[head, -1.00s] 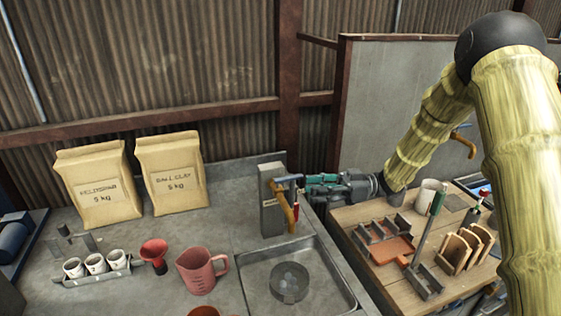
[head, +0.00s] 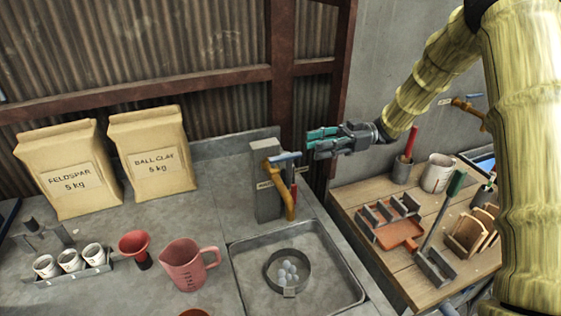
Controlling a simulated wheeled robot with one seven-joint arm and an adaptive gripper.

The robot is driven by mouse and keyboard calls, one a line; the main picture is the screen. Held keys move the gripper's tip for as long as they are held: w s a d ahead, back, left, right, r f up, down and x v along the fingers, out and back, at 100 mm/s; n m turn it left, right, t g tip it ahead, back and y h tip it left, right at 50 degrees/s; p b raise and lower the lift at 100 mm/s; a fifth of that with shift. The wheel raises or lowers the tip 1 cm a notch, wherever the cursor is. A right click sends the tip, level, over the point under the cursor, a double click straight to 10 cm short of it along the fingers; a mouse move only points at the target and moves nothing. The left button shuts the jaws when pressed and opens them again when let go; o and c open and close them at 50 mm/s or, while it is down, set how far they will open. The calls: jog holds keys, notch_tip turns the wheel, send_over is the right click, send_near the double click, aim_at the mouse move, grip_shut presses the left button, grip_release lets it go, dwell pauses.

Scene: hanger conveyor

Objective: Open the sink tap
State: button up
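The sink tap (head: 289,200) has a brass spout hanging from a grey block, with a blue lever handle (head: 286,157) on top. It stands at the back edge of the sink (head: 236,262). No running water shows under the spout. My gripper (head: 308,141) has teal fingers and points left. It is right of and slightly above the handle in the picture, seemingly apart from it. Its two fingers appear separated, with nothing seen between them. A round sieve (head: 289,289) with several pale balls lies in the sink.
A pink jug (head: 186,266), a red funnel (head: 135,246) and a rack of cups (head: 69,262) stand left of the sink. Feldspar (head: 65,168) and ball clay (head: 149,155) bags stand behind. A wooden table (head: 384,283) with tools is at right. Corrugated wall is behind.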

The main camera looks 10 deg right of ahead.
aim_at(281, 156)
jog(key=a+p, duration=0.1)
jog(key=a, duration=0.2)
jog(key=a+f+p, duration=0.1)
jog(key=a, duration=0.2)
jog(key=s+a+p, duration=0.1)
jog(key=a, duration=0.2)
jog(key=shift+a+f, duration=0.35)
jog(key=shift+f, duration=0.05)
jog(key=shift+a+f, duration=0.15)
jog(key=shift+a, duration=0.25)
grip_shut()
